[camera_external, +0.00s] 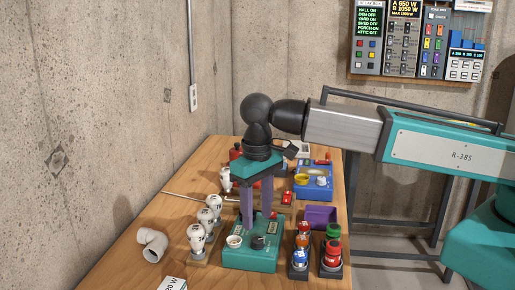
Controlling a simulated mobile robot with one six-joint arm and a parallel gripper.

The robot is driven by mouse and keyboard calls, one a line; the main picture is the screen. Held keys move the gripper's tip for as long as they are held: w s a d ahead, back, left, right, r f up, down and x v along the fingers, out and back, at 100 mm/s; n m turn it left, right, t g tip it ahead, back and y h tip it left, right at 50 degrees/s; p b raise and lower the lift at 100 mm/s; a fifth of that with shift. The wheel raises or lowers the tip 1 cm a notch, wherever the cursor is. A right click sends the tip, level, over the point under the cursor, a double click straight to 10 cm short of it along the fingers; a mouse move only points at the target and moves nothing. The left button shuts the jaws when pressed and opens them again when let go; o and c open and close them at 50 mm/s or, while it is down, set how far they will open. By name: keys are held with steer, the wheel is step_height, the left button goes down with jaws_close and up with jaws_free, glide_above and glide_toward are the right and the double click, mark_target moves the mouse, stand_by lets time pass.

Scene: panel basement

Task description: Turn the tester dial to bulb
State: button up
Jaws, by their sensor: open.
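The likely tester is a teal box (250,262) on the wooden table. A round white socket sits on its left part and a black dial (258,242) near its middle. The dial's marks and pointer are too small to read, so its setting cannot be told. My gripper (257,220) points down over the box with its two purple fingers apart and nothing seen between them. The fingertips are at or just above the back part of the box, behind the dial in the picture. Whether they touch the box cannot be told.
White bulbs in a wooden holder (203,252) stand close on the left, beside a white pipe elbow (152,245). Coloured pieces in dark stands (331,270) and a purple tray (320,216) are on the right. A blue box (314,192) stands behind. The front left table is mostly clear.

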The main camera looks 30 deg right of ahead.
step_height(320, 180, up, 7)
steer(key=p, duration=0.4)
steer(key=shift+r, duration=0.2)
stand_by(0.5)
